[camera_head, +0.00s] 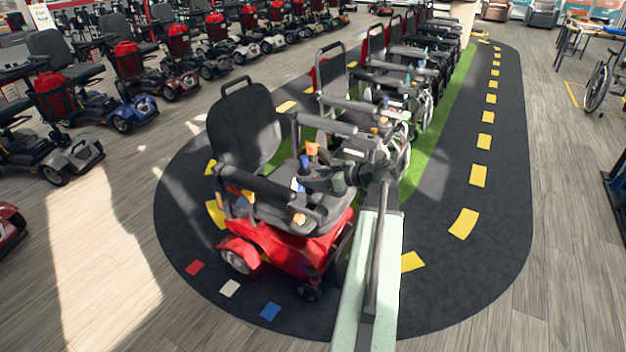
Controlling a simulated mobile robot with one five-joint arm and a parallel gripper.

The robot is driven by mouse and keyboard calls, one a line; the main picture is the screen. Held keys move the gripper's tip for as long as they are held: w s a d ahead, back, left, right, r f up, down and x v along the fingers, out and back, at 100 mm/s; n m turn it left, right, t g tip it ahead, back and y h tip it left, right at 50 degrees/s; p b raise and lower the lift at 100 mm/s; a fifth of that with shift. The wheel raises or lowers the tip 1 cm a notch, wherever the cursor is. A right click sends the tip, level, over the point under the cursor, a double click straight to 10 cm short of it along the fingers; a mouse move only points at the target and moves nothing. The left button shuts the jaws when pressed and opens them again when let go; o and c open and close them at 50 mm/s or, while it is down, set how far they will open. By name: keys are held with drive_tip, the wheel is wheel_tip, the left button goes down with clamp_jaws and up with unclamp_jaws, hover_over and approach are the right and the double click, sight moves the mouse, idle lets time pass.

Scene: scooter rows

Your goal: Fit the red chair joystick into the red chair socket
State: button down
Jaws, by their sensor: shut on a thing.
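The red chair (291,246) is a power chair with a red base, black seat and black armrests, standing on the dark mat. My gripper (306,180) is over its seat, reaching in from the right. It is shut on a small piece with blue on it, which looks like the red chair joystick (301,171). An orange piece (312,149) shows just above; I cannot tell if it belongs to the joystick. I cannot make out the socket for certain. The joystick looks apart from that armrest end.
More black chairs (395,80) stand in a row behind, close to my arm. Scooters (75,95) line the left. Red, white and blue squares (270,312) mark the mat in front. The mat's right side with yellow dashes (478,176) is clear.

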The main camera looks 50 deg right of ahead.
drive_tip(key=shift+f+b, duration=1.95)
drive_tip(key=shift+f, duration=0.2)
